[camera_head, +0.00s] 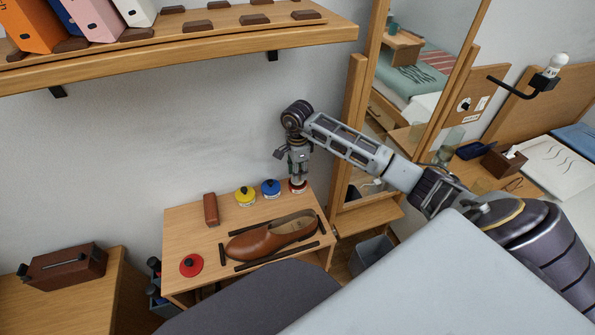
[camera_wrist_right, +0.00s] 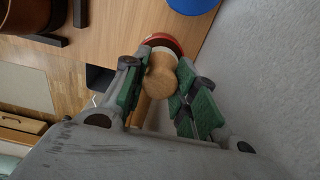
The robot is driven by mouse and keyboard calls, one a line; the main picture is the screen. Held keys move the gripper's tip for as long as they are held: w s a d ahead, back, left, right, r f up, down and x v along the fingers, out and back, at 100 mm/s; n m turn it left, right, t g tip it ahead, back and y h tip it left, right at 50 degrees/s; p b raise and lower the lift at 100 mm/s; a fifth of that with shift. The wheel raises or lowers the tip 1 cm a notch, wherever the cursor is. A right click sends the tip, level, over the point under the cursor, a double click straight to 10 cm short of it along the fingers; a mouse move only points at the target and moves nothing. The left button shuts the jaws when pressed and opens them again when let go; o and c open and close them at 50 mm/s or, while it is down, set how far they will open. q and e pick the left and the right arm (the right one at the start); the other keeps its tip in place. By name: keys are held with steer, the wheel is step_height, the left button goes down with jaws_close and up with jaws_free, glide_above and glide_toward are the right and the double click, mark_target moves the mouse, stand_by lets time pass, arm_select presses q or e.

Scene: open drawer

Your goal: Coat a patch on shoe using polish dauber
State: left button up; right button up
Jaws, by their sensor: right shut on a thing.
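A brown leather shoe (camera_head: 262,242) lies on a small wooden table (camera_head: 178,222), framed by dark strips. Part of a brown thing, likely the shoe (camera_wrist_right: 24,14), shows at the wrist view's top left corner. My right gripper (camera_head: 297,174) points down at the table's back right corner. In the wrist view its fingers (camera_wrist_right: 164,74) are shut around the wooden knob of the polish dauber (camera_wrist_right: 161,82). The dauber's lower end is at a red tin (camera_wrist_right: 163,42), also seen in the head view (camera_head: 298,189); I cannot tell whether they touch. My left gripper is out of view.
A yellow tin (camera_head: 245,195) and a blue tin (camera_head: 270,187) stand left of the gripper. A red lid (camera_head: 191,265) lies at the front left, and a brown block (camera_head: 210,209) stands at the back left. A mirror frame (camera_head: 353,130) rises right of the table; a shelf (camera_head: 180,50) hangs above.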

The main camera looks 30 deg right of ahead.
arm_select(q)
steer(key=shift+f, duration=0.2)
arm_select(e)
steer(key=shift+s+f, duration=0.1)
steer(key=shift+f, duration=0.35)
stand_by(1.6)
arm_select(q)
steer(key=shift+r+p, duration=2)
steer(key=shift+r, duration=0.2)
arm_select(e)
steer(key=shift+r, duration=3.6)
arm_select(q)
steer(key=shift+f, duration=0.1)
arm_select(e)
steer(key=shift+a, duration=0.1)
